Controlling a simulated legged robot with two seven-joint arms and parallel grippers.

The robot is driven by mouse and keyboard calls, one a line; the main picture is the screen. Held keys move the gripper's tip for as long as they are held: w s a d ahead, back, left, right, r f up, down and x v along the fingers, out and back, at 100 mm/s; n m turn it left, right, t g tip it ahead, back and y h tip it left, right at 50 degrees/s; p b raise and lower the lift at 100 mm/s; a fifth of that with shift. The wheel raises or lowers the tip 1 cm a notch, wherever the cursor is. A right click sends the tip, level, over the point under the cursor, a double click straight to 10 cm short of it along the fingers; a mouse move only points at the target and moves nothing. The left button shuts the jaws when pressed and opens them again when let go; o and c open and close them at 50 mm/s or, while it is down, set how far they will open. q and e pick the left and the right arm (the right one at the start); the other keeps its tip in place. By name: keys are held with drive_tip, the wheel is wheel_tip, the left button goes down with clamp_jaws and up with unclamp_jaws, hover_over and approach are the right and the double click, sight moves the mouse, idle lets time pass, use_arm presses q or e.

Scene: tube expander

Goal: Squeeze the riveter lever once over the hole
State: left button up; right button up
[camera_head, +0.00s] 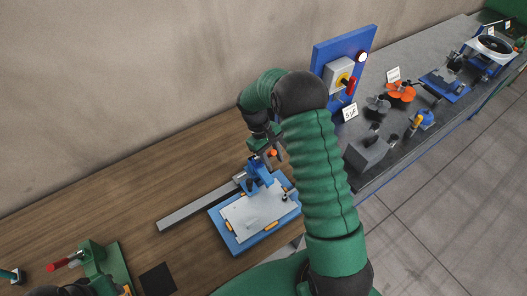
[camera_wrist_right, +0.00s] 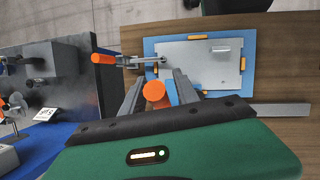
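The blue riveter (camera_head: 259,172) stands at the far edge of a blue fixture (camera_head: 227,236) that holds a light grey plate (camera_head: 250,212). Its lever has an orange end (camera_head: 273,153), which shows as a round orange face (camera_wrist_right: 155,95) in the right wrist view. My right gripper (camera_head: 267,147) is over the riveter. Its fingers (camera_wrist_right: 158,88) are apart, one on each side of the orange end; firm contact is not visible. The hole under the riveter is hidden. My left gripper cannot be made out in the head view.
A toggle clamp with an orange handle (camera_wrist_right: 103,58) is close beside the right fingers. A grey bar (camera_head: 195,207) extends left from the fixture. A green device with a red handle (camera_head: 66,261) stands lower left. A blue switch panel (camera_head: 342,50) rises behind my right arm.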

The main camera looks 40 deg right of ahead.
drive_tip(key=shift+w+d, duration=0.1)
drive_tip(key=shift+d, duration=0.05)
drive_tip(key=shift+p+v, duration=0.9)
drive_tip(key=shift+v, duration=0.25)
drive_tip(key=shift+p+v, duration=1.6)
drive_tip(key=shift+v, duration=0.75)
